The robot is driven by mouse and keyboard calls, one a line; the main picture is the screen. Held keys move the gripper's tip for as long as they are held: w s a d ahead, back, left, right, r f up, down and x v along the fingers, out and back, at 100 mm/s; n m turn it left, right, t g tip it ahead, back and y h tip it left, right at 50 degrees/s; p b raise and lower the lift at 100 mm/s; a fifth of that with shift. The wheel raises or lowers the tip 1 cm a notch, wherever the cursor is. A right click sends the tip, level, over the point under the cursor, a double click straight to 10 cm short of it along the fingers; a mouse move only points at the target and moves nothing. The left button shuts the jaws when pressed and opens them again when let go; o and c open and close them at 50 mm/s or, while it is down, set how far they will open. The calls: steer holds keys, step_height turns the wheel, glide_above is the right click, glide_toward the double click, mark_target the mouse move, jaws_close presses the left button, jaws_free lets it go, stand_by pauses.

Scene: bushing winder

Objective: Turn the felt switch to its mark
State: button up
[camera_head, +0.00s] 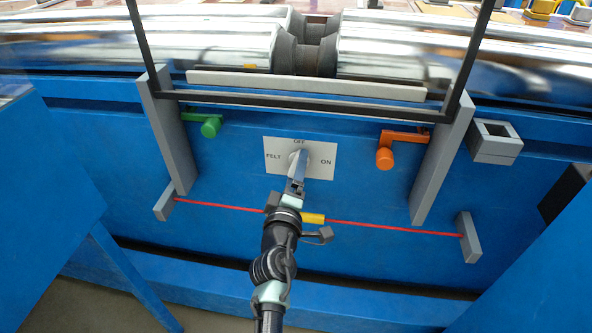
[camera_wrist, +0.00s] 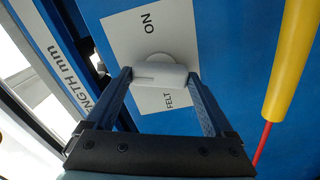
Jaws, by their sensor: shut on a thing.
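The felt switch is a white rotary knob (camera_wrist: 165,76) on a pale plate (camera_head: 320,166) lettered FELT at left, OFF at top and ON at right in the head view. My gripper (camera_head: 297,170) reaches the knob from below in that view. In the wrist view its two fingers (camera_wrist: 159,74) stand on either side of the knob, closed on it. The dark line on the knob points left in the wrist view, toward the OFF side. The OFF lettering is not visible in the wrist view, and the knob is partly hidden by my gripper in the head view.
A green knob (camera_head: 210,127) is up left of the plate and an orange one (camera_head: 385,157) to its right. A red cord (camera_head: 390,229) with a yellow sleeve (camera_head: 313,218) runs below. Grey uprights (camera_head: 430,180) flank the panel. Shiny rollers (camera_head: 430,50) lie above.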

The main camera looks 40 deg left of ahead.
steer(key=shift+n, duration=1.9)
steer(key=o, duration=1.1)
steer(key=shift+p, duration=0.3)
steer(key=p+v, duration=0.3)
steer(key=v, duration=1)
steer(key=shift+p, duration=0.3)
steer(key=shift+w, duration=0.1)
